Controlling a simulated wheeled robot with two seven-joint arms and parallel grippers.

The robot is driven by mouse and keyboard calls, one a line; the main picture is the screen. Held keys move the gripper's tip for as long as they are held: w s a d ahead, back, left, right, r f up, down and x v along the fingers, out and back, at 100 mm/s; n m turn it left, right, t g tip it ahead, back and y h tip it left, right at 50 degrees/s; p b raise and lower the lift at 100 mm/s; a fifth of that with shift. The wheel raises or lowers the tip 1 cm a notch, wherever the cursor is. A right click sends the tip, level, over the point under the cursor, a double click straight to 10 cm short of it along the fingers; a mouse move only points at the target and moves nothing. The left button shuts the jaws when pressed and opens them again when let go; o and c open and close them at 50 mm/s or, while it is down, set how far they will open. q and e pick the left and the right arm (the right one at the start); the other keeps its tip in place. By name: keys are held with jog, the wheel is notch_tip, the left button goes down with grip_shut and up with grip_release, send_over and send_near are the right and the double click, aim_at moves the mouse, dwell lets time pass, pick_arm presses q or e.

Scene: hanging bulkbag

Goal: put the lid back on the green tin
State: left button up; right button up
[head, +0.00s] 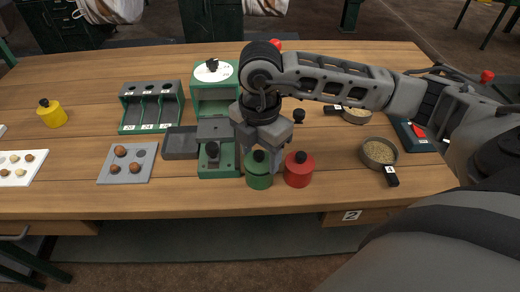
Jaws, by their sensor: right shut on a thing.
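The green tin (259,181) stands near the front edge of the wooden table, beside the red tin. A green lid with a black knob (259,156) is at the top of the tin. I cannot tell whether a gap remains between lid and tin. My right gripper (262,152) points down right above the green tin, shut on the lid's knob. The gripper's body partly hides the lid and the area behind it. My left gripper is not in view.
The red tin (299,171) with a black knob stands close on the right. A green device (219,150) stands close on the left. A grey tray (127,165) with brown balls, a yellow tin (52,114) and a grain bowl (379,153) are farther off.

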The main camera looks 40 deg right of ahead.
dwell(0.8)
dwell(0.8)
jog(key=shift+f+b, duration=0.15)
jog(key=shift+b, duration=0.25)
dwell(0.5)
jog(key=o, duration=1.4)
jog(key=shift+o, duration=0.2)
